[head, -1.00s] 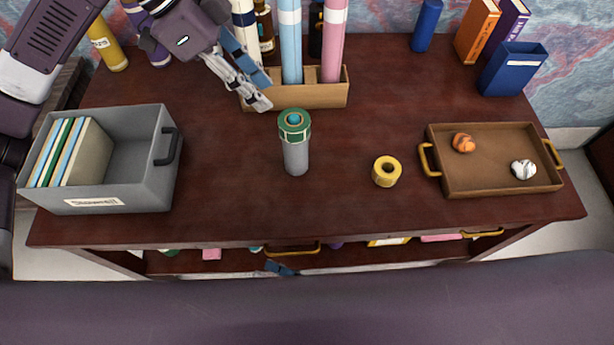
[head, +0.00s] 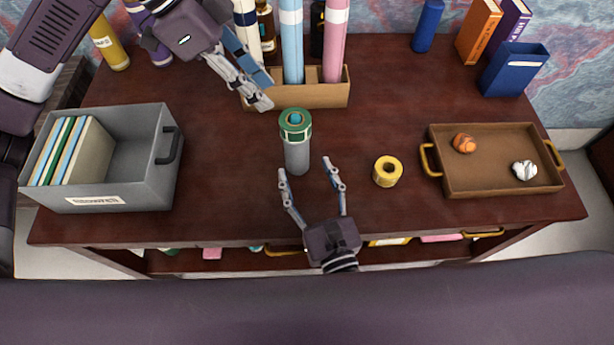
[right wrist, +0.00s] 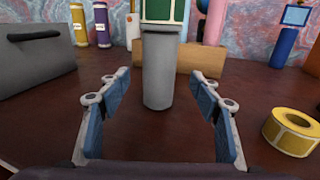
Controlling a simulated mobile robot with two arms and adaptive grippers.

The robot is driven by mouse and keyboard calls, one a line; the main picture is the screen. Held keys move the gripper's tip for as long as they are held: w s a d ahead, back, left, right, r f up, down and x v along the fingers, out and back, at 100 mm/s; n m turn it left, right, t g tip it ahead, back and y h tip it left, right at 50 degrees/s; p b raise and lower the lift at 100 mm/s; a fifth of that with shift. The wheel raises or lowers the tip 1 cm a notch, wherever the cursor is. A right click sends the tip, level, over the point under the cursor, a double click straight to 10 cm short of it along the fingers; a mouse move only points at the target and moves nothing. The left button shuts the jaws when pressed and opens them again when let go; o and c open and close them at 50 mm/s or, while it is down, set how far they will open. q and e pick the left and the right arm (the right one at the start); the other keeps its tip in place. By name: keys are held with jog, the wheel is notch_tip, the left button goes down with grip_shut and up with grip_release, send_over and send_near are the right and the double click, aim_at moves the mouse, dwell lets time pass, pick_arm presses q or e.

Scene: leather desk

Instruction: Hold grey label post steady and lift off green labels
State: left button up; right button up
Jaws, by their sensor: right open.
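The grey label post (head: 297,158) stands upright in the middle of the desk. The green labels (head: 295,130) form a roll around its top, with a blue-teal knob in the centre. In the right wrist view the post (right wrist: 160,70) is straight ahead, with the green labels (right wrist: 162,10) cut off at the top edge. My right gripper (head: 309,165) is open and empty, in front of the post, its fingers pointing at it and not touching. My left gripper (head: 264,91) appears open and empty, above and behind the post to the left, near the wooden holder.
A yellow roll (head: 388,171) lies right of the post. A brown tray (head: 500,186) holds an orange and a white lump. A grey bin (head: 140,188) with folders is at left. A wooden holder (head: 310,96) with tall rolls stands behind. The desk between is clear.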

aim_at(292, 116)
jog(key=x, duration=0.7)
jog(key=c, duration=1.3)
pick_arm(q)
jog(key=o, duration=0.4)
jog(key=shift+d, duration=0.1)
pick_arm(e)
jog(key=shift+s, duration=0.1)
pick_arm(q)
jog(key=shift+o, duration=1.2)
jog(key=shift+d+r, duration=0.2)
jog(key=shift+d, duration=0.15)
jog(key=shift+o, duration=1.1)
jog(key=d+y, duration=0.1)
jog(key=d+r+y, duration=0.1)
jog(key=d+y, duration=0.1)
jog(key=d, duration=0.1)
jog(key=shift+s+d+r+m+y, duration=0.1)
jog(key=shift+s+r+m+y, duration=0.05)
jog(key=shift+r+m+y, duration=0.2)
jog(key=f+y, duration=0.1)
jog(key=f, duration=0.2)
jog(key=f+y, duration=0.1)
jog(key=f, duration=0.1)
jog(key=shift+d+f, duration=0.2)
jog(key=shift+f, duration=0.2)
jog(key=shift+w+a+f, duration=0.1)
jog(key=shift+f, duration=1.25)
jog(key=shift+w+a+f, duration=0.1)
jog(key=shift+f, duration=1.25)
